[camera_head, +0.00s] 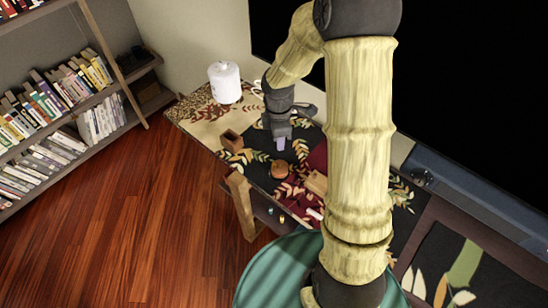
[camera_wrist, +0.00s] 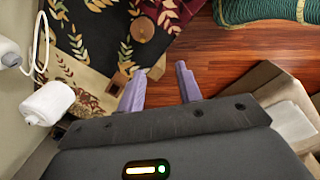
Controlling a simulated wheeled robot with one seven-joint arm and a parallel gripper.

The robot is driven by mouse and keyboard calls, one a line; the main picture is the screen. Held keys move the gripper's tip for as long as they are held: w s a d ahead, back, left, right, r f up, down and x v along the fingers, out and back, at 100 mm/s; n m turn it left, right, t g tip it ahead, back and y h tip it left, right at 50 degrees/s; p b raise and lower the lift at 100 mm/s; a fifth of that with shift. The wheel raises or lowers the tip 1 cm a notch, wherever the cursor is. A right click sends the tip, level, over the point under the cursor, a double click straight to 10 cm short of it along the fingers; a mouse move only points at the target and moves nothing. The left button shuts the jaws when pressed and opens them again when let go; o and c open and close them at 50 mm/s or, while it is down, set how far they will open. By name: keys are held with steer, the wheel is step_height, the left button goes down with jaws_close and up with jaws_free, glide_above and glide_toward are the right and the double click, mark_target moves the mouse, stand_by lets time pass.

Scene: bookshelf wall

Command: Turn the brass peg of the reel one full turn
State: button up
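The reel (camera_head: 280,169) is a round brown wooden piece lying on the dark leaf-patterned part of the table cloth. It also shows near the top of the wrist view (camera_wrist: 145,28). The brass peg is too small to make out clearly in either view. My gripper (camera_head: 280,144) is above the table, a little behind the reel in the head view and apart from it. In the wrist view the two purple fingers (camera_wrist: 160,83) are spread with nothing between them, and the reel lies beyond their tips.
A small open wooden box (camera_head: 232,141) stands left of the reel; a wooden block (camera_head: 316,183) is to its right. A white canister (camera_head: 225,82) stands at the table's far left. A teal round seat (camera_head: 262,272) is in front. Bookshelves (camera_head: 55,110) line the left wall.

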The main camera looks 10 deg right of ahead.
mark_target(274, 164)
steer(key=w+f+n+p, duration=0.2)
steer(key=w+f+n, duration=0.2)
steer(key=n, duration=0.5)
steer(key=w, duration=0.2)
steer(key=shift+w+f, duration=0.3)
steer(key=shift+f, duration=0.05)
steer(key=shift+f, duration=0.15)
step_height(274, 164, down, 17)
steer(key=p, duration=0.3)
jaws_close()
